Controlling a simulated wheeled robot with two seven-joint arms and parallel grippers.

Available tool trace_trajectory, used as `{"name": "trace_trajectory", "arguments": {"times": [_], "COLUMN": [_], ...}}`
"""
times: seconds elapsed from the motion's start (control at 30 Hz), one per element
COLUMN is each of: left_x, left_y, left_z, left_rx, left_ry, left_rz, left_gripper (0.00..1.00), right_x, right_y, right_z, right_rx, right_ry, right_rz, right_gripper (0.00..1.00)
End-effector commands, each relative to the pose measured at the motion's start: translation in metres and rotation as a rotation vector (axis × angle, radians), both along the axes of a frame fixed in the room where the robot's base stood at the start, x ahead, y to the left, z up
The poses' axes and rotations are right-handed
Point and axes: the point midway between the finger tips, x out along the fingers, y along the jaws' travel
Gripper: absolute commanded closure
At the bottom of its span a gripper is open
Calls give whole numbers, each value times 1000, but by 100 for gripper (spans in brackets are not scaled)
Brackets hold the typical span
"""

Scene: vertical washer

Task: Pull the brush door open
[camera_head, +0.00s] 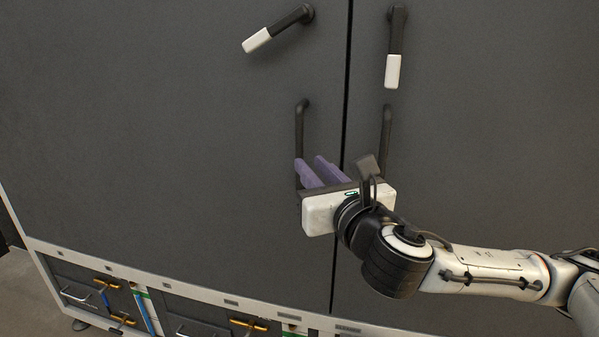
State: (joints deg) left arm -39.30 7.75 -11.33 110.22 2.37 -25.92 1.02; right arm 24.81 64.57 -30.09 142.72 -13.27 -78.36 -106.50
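Two tall dark grey doors, a left one (150,130) and a right one (480,150), meet at a narrow vertical seam. No label shows which is the brush door. The left door has a black vertical pull handle (299,125); the right door has a similar one (386,130). My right gripper (308,160) is at the left door's handle, its two purple fingers apart with a gap between them. The near finger overlaps the handle's lower part, so I cannot tell whether it touches. My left gripper is not in view.
Above the pulls, the left latch lever (278,28) with a white grip is turned down-left; the right latch lever (395,48) hangs straight down. A light frame rail (180,288) runs below the doors, with drawers and yellow fittings (107,283) underneath. Floor shows at lower left.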

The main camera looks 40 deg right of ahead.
Motion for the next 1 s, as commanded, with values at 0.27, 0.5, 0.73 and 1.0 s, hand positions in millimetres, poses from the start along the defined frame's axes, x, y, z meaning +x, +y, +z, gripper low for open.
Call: {"name": "trace_trajectory", "arguments": {"times": [0.27,0.5,0.73,1.0], "left_x": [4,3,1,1], "left_y": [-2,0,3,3], "left_z": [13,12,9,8], "left_rx": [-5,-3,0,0], "left_ry": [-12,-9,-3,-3], "left_rz": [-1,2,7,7], "left_gripper": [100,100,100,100], "right_x": [53,72,74,73], "right_y": [-16,-20,-21,-21], "right_z": [2,0,0,0], "right_rx": [2,2,2,2], "right_ry": [1,1,2,2], "right_rz": [-3,0,0,0], "right_gripper": [80,80,80,100]}}
